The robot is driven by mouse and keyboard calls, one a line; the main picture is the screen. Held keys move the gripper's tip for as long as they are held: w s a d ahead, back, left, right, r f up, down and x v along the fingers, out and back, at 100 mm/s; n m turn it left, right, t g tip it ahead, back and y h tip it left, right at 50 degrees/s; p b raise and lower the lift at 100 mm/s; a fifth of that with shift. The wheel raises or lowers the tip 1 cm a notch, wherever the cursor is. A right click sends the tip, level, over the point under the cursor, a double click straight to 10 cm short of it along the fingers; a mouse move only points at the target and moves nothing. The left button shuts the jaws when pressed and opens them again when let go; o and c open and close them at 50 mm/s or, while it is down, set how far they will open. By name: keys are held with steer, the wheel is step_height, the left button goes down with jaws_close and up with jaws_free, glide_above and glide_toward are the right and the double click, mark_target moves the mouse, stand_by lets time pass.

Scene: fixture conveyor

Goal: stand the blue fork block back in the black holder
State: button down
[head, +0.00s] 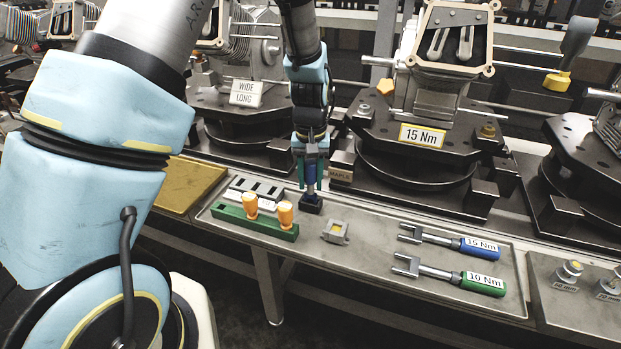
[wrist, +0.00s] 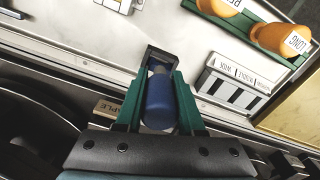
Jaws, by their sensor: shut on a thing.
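My gripper (head: 310,177) points down over the metal tray, with green fingers. It is shut on the blue fork block (head: 310,170), which is upright between the fingers; in the wrist view the blue block (wrist: 160,103) shows as a rounded blue body with a grey end. The small black holder (head: 311,205) is directly below it on the tray, and in the wrist view the holder (wrist: 150,54) frames the block's grey end. I cannot tell whether that end is inside the holder or just above it, since the fingers and block cover part of it.
A green rack (head: 255,223) with two orange-topped pieces and a white slotted block (head: 256,188) are left of the holder. A grey clip (head: 336,232) is to its right. Blue (head: 480,248) and green (head: 483,284) handled tools lie further right. Black fixtures (head: 420,180) stand close behind.

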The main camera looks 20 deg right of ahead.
mark_target(310, 163)
steer(key=shift+f+b, duration=0.65)
steer(key=shift+f, duration=0.5)
steer(key=shift+c, duration=2.2)
jaws_free()
step_height(310, 163, up, 11)
steer(key=shift+f+b, duration=0.1)
steer(key=shift+b, duration=0.6)
steer(key=s+a+n, duration=0.2)
steer(key=a, duration=1.3)
steer(key=s+a+r+n+t, duration=0.1)
steer(key=s+a, duration=0.1)
steer(key=a, duration=1.3)
steer(key=shift+r+n+t, duration=0.25)
steer(key=shift+n+t, duration=0.05)
steer(key=shift+n, duration=0.1)
